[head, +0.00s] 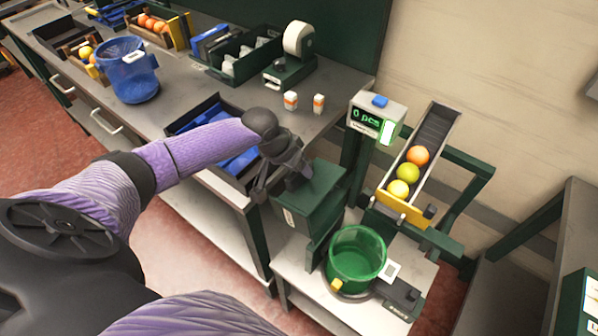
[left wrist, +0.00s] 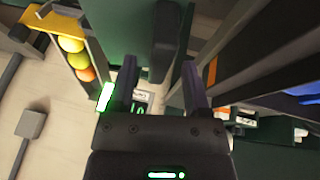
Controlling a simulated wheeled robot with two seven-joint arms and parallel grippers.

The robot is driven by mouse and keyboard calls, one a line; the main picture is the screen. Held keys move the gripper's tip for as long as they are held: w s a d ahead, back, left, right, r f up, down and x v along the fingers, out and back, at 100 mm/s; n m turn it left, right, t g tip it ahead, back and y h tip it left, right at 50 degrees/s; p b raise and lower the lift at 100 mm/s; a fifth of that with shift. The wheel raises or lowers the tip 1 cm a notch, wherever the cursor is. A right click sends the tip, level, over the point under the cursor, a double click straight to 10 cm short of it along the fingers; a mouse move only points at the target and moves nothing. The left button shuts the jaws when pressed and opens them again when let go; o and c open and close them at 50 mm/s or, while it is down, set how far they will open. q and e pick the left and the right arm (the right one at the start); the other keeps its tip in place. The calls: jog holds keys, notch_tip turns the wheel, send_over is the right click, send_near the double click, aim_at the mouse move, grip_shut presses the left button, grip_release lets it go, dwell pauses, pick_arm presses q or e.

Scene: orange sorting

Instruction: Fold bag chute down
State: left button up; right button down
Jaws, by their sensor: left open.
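My left gripper (head: 282,180) is open at the dark green box (head: 318,205) beside the bench, which I take to be the bag chute, though I cannot be sure. In the left wrist view, a dark bar (left wrist: 166,40) on a green surface lies just past and between the fingertips of the gripper (left wrist: 160,72). Nothing is held between the fingers, and contact with the bar cannot be told. A green see-through bucket (head: 356,258) stands below and right of the box. My right gripper is not in view.
A sloped ramp (head: 436,130) holds an orange (head: 418,155) and two yellowish fruits behind a yellow gate (head: 402,211). A display (head: 376,116) reads "0 pcs". The bench (head: 190,92) carries a blue basket (head: 128,75), crates and a label roll dispenser (head: 290,66).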

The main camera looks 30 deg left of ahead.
pick_arm(q)
jog(key=shift+w+d+f, duration=0.15)
jog(key=shift+w+f, duration=0.05)
jog(key=shift+f, duration=0.35)
grip_shut()
dwell(1.0)
